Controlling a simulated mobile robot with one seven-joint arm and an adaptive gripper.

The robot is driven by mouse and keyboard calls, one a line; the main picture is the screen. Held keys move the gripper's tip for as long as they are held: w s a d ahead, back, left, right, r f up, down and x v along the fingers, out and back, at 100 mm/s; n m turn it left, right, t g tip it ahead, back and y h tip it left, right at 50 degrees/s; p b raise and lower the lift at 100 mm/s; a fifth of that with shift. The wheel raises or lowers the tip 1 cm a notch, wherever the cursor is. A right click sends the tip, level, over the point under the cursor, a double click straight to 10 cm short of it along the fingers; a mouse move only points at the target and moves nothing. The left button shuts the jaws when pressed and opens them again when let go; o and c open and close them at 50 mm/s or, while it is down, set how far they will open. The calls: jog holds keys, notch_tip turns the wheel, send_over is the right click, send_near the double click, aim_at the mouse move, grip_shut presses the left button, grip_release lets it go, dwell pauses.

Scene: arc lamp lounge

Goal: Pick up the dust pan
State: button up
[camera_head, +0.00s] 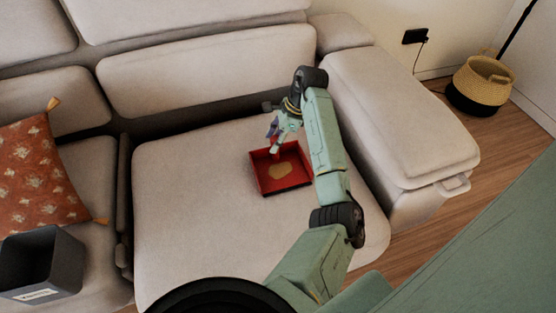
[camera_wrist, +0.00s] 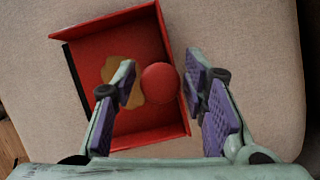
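The red dust pan (camera_head: 298,179) lies on the light sofa seat, with a tan patch inside. The wrist view shows the dust pan (camera_wrist: 92,55) from above, with a dark strip along its left edge. A rounded red knob (camera_wrist: 160,83), seemingly the end of its handle pointing up at the camera, sits between my fingers. My gripper (camera_wrist: 161,68) is open, with one purple-padded finger on each side of the knob and gaps visible. In the head view my gripper (camera_head: 275,138) is just above the back edge of the pan, and my arm hides the pan's right side.
The sofa seat (camera_head: 190,210) around the pan is clear. The sofa armrest (camera_head: 400,115) rises at the right and the backrest (camera_head: 200,75) behind. A patterned orange cushion (camera_head: 38,175) and a dark grey bin (camera_head: 42,262) are at the left. A basket (camera_head: 480,85) stands on the floor.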

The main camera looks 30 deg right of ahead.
grip_shut()
dwell(0.6)
